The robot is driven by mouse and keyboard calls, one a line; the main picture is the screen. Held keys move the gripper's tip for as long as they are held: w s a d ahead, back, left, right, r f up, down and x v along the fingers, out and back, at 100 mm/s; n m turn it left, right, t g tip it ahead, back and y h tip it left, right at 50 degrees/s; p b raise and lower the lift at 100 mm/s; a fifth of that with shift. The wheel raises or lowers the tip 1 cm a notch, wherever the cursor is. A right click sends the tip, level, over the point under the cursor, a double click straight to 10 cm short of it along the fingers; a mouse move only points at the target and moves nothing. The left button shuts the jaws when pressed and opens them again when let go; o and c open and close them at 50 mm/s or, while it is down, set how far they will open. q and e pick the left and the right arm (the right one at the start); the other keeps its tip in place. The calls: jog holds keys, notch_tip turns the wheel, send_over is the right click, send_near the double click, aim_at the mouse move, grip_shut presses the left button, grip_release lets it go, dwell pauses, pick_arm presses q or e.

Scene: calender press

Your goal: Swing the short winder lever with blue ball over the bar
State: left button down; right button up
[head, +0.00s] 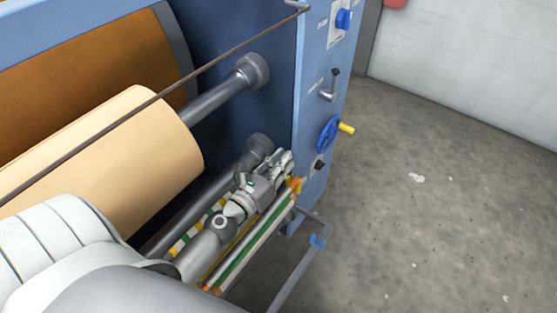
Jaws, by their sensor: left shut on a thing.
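My left gripper (284,163) reaches in from the lower left, beside the blue end frame of the press. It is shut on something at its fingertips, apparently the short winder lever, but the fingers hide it. I cannot make out the lever's blue ball. A thin dark bar (150,101) crosses above the cream roll. I cannot tell which bar the lever belongs with. My right gripper is out of view.
The blue end frame (312,100) carries a blue knob (343,19), a grey lever (328,92) and a blue handwheel (328,135) with a yellow handle. Bare floor (440,190) lies to the right.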

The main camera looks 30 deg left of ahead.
pick_arm(q)
jog(key=shift+s+d+r+m, duration=0.1)
jog(key=shift+d+m, duration=0.4)
jog(key=shift+m, duration=0.45)
jog(key=shift+d+m, duration=0.5)
jog(key=shift+m, duration=0.45)
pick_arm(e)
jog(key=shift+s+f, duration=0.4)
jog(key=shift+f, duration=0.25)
pick_arm(q)
jog(key=c, duration=1.3)
grip_release()
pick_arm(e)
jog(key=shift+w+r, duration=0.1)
